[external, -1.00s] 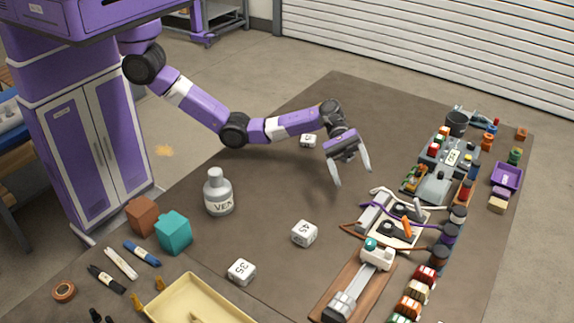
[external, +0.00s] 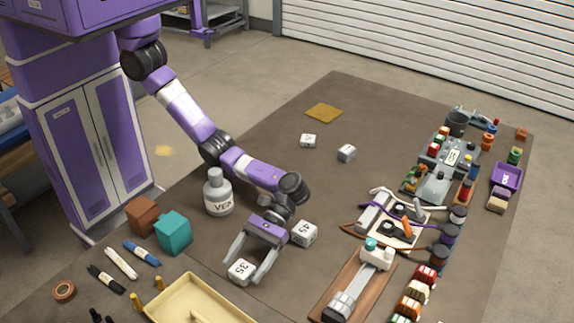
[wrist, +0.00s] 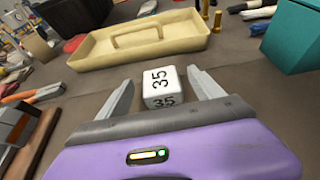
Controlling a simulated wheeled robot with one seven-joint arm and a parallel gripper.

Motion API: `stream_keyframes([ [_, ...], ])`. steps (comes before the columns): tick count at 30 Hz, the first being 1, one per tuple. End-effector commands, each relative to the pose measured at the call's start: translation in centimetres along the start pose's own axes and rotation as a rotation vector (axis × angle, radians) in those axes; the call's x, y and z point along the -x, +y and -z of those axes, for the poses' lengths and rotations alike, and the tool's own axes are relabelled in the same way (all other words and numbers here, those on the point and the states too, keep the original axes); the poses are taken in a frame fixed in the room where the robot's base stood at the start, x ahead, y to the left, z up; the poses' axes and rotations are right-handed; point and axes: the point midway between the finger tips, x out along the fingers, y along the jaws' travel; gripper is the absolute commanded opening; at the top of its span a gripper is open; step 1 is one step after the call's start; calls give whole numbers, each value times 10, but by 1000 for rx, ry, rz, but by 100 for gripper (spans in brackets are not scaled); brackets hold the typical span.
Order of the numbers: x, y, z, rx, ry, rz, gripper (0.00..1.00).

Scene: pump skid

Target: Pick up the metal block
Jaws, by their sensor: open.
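Several small pale blocks lie on the dark mat. A block marked 35 (external: 240,271) sits near the front; in the wrist view this block (wrist: 162,86) stands between my finger tips, with gaps at both sides. A block marked 45 (external: 304,234) sits just right of my gripper. A plain grey, metal-looking block (external: 347,153) and a white marked block (external: 308,141) lie farther back. My gripper (external: 249,268) is open, low over the 35 block, with a finger on each side; it also shows in the wrist view (wrist: 163,92). Whether the fingers touch the mat is unclear.
A cream tray (external: 190,285) lies in front of the 35 block. A grey VEX bottle (external: 218,194) and a teal block (external: 173,232) stand to the left. A wooden board with a fixture (external: 325,305) lies right. The back of the mat is mostly clear.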

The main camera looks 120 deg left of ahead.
Motion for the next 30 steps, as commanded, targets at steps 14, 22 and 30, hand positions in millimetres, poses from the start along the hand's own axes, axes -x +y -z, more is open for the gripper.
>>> stream_keyframes([
  [14,-28,-1,0,-1,0,-1,76],
  [22,-27,-1,0,-1,0,-2,27],
  [30,-27,-1,-1,-2,-1,-2,0],
])
